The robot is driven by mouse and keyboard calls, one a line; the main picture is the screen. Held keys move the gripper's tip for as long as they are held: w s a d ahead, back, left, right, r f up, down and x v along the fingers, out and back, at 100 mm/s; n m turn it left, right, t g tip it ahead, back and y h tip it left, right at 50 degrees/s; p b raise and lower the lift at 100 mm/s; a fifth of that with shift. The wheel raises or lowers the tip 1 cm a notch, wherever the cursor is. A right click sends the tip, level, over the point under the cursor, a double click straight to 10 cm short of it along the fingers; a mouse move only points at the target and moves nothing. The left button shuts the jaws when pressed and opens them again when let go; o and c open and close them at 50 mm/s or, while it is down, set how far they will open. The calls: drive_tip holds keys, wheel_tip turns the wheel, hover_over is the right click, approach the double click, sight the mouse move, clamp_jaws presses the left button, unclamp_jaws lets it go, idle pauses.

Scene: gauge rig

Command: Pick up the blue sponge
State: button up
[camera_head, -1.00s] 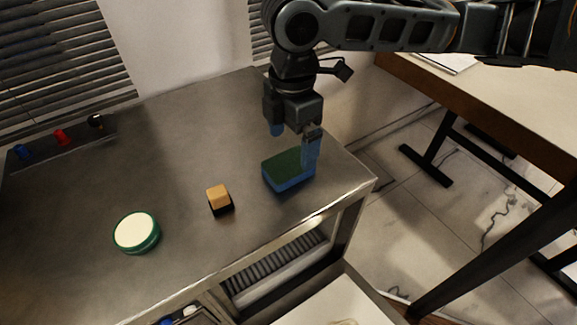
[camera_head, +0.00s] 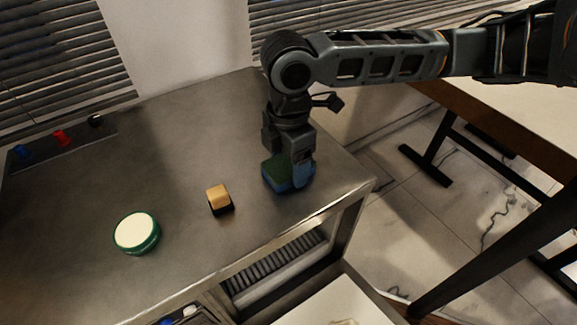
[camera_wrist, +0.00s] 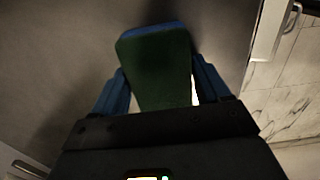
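The blue sponge (camera_head: 276,177) has a dark green top and blue sides. It lies flat on the metal table near its right front edge. It also shows in the wrist view (camera_wrist: 158,62), long and upright in the picture between the fingers. My gripper (camera_head: 290,178) is lowered over the sponge with its blue fingers on either side of it. In the wrist view the gripper (camera_wrist: 160,88) has its fingers apart, with a bright gap between the sponge and the right finger. Whether the left finger touches the sponge is hard to tell.
A small orange and black block (camera_head: 219,199) and a round green tin with a cream top (camera_head: 137,233) stand to the left on the metal table (camera_head: 175,150). Blue, red and black knobs (camera_head: 59,138) sit at the back left. A wooden desk (camera_head: 462,107) stands to the right.

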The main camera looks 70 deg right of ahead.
sight(288, 163)
drive_tip(key=c, duration=0.6)
drive_tip(key=shift+r, duration=0.5)
wheel_tip(288, 163, up, 3)
drive_tip(key=shift+r, duration=0.2)
drive_tip(key=s+d+r, duration=0.1)
drive_tip(key=s+r, duration=0.1)
drive_tip(key=s, duration=0.1)
drive_tip(key=s+d+r+p, duration=0.1)
drive_tip(key=s+r, duration=0.1)
drive_tip(key=s, duration=0.1)
drive_tip(key=s+d+r+p, duration=0.1)
drive_tip(key=s+r, duration=0.1)
drive_tip(key=s, duration=0.1)
drive_tip(key=shift+s, duration=0.1)
drive_tip(key=shift+c, duration=0.5)
drive_tip(key=p, duration=0.1)
drive_tip(key=s+p, duration=0.2)
drive_tip(key=shift+d+r, duration=0.3)
drive_tip(key=shift+r, duration=0.05)
